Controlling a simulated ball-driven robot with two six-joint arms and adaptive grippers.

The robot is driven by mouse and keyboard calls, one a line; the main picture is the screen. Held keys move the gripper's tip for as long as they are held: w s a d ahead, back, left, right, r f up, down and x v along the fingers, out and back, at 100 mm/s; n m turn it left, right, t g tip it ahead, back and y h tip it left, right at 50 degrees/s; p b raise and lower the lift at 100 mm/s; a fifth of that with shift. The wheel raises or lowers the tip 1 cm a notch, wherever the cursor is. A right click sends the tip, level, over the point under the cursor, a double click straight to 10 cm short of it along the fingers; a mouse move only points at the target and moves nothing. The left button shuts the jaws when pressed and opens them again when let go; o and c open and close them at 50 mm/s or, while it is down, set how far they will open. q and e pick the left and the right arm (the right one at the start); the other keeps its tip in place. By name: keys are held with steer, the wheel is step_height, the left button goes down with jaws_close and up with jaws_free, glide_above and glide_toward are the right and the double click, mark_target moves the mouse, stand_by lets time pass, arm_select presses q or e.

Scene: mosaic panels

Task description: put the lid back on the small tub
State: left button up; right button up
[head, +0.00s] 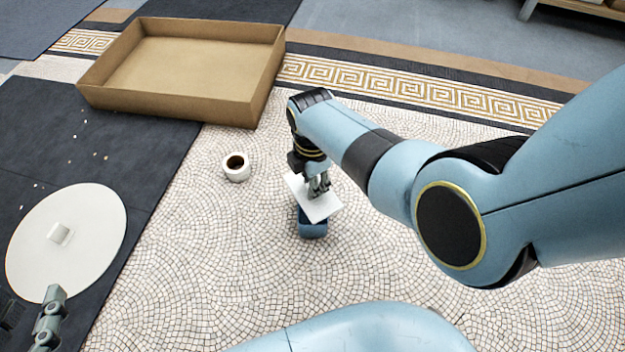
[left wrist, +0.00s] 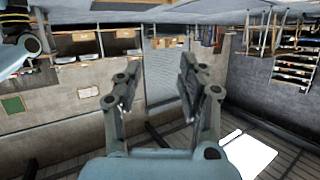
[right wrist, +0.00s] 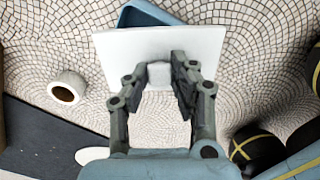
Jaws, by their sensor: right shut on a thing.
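The lid is a white rectangular plate (head: 322,210) with a small knob. My right gripper (head: 318,187) is shut on the knob; the right wrist view shows the fingers (right wrist: 160,78) either side of it and the lid (right wrist: 120,55) behind. The small blue tub (head: 313,229) stands on the mosaic floor below the lid. The lid hides much of it and looks turned and tilted against it; I cannot tell if they touch. A corner of the tub (right wrist: 145,14) shows past the lid in the right wrist view. My left gripper (left wrist: 157,85) is open and empty.
A white cup-like pot (head: 236,170) with a dark inside stands left of the tub. A large round white disc (head: 90,220) with a square knob lies on the dark mat at left. A big open cardboard tray (head: 250,105) is at the back. Mosaic floor around the tub is clear.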

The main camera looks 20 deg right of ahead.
step_height(320, 180, down, 2)
steer(key=shift+f+b, duration=0.1)
steer(key=shift+b, duration=0.5)
steer(key=shift+f, duration=0.3)
arm_select(q)
steer(key=w+d+r+m+t+h, duration=0.1)
steer(key=w+r+t, duration=0.4)
steer(key=r, duration=0.5)
steer(key=shift+w+r, duration=0.3)
steer(key=shift+w, duration=0.05)
steer(key=shift+f, duration=0.15)
steer(key=shift+r, duration=0.5)
arm_select(e)
steer(key=shift+r, duration=0.1)
steer(key=shift+f, duration=0.25)
stand_by(0.5)
arm_select(q)
steer(key=shift+r+p, duration=0.2)
steer(key=shift+p, duration=0.1)
stand_by(0.4)
arm_select(e)
steer(key=o, duration=1)
